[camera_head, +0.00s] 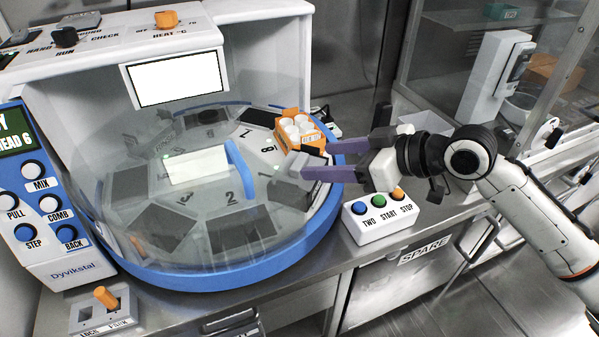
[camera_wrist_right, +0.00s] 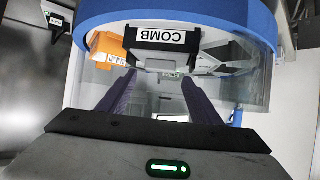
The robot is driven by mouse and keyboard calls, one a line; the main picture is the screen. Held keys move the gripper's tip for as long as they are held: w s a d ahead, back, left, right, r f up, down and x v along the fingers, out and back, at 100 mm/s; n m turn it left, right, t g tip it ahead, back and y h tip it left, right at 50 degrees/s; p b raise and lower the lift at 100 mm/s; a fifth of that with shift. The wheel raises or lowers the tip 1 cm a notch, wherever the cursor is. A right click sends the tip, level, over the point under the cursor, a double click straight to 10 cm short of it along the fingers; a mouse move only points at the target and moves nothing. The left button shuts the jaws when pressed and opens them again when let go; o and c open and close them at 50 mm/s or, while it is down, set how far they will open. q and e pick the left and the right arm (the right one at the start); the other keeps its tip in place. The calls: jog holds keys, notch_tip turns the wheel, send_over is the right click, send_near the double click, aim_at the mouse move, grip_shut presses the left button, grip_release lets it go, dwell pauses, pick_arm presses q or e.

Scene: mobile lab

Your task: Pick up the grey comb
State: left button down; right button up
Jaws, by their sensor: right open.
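A dark block labelled COMB (camera_wrist_right: 160,38) is at the machine's rim in the right wrist view, just beyond my right fingertips. A small grey piece (camera_wrist_right: 165,65) shows beside it; I cannot tell for sure that this is the grey comb. In the head view a grey part (camera_head: 289,191) lies at the right edge of the round deck, close to the lower finger. My right gripper (camera_head: 320,158) is open, its two purple fingers pointing left at the rim; in the wrist view its fingers (camera_wrist_right: 159,79) stand apart with nothing between them. My left gripper is not in view.
The round machine has a blue rim (camera_head: 180,280) and a clear cover. An orange box (camera_head: 297,130) with white round tops stands beside the upper finger. A white button box (camera_head: 380,218) stands below my right gripper. A glass-walled cabinet is at the right.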

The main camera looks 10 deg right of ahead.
aim_at(300, 161)
jog(key=x, duration=0.4)
jog(key=shift+w+a+f+p, duration=0.1)
jog(key=shift+w+a+p, duration=0.1)
jog(key=shift+a+p, duration=0.1)
jog(key=shift+d, duration=0.1)
jog(key=c, duration=0.8)
